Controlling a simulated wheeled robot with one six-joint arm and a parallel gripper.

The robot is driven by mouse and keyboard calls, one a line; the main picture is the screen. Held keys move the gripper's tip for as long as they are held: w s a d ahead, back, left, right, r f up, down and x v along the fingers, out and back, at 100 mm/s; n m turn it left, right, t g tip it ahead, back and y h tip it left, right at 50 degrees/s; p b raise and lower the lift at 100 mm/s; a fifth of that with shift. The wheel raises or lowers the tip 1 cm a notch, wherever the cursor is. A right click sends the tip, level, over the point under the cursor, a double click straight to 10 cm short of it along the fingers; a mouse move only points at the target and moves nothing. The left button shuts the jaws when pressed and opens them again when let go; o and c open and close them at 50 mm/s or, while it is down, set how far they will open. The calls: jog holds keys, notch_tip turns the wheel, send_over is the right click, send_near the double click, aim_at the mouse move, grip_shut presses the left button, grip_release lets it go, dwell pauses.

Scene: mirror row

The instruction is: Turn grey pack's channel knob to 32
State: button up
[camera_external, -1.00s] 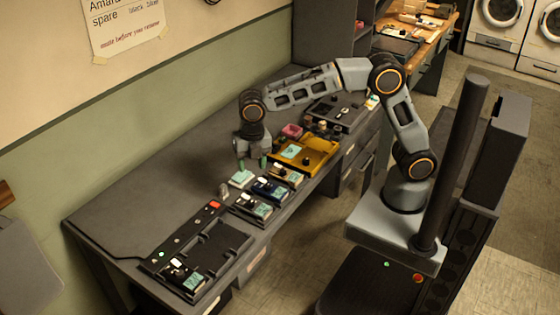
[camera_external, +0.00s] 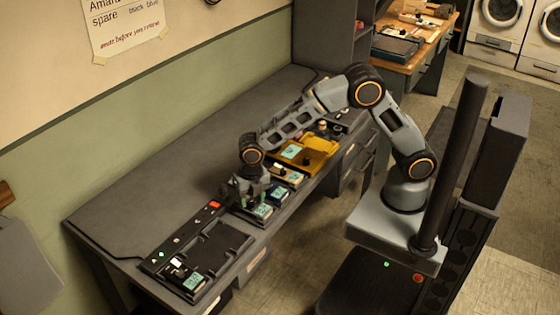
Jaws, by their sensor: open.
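Several small packs with pale teal labels or screens stand in a row along the desk's front edge. The nearest of this row, a dark pack (camera_external: 262,211), looks dark grey or black. A blue pack (camera_external: 275,191) and a tan-edged pack (camera_external: 291,177) stand behind it. Another dark pack (camera_external: 187,277) sits in the front of the black tray. I cannot tell for sure which is the grey pack, and its knob and numbers are too small to read. My gripper (camera_external: 246,196) is open, low over the nearest row pack, partly hiding it; contact cannot be told.
The black tray (camera_external: 233,240) with a strip of lights and a red patch lies at the desk's near end. A yellow tray (camera_external: 318,158) stands farther along. The desk (camera_external: 160,195) is clear toward the wall.

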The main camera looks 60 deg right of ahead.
aim_at(254, 202)
jog(key=shift+f, duration=0.45)
jog(key=shift+c, duration=0.4)
jog(key=c, duration=0.8)
jog(key=shift+a+m+b, duration=0.1)
jog(key=shift+m+b, duration=0.2)
jog(key=shift+m, duration=2)
grip_shut()
jog(key=o, duration=0.9)
grip_release()
jog(key=r, duration=1.4)
jog(key=shift+s+d, duration=0.3)
jog(key=shift+s, duration=0.05)
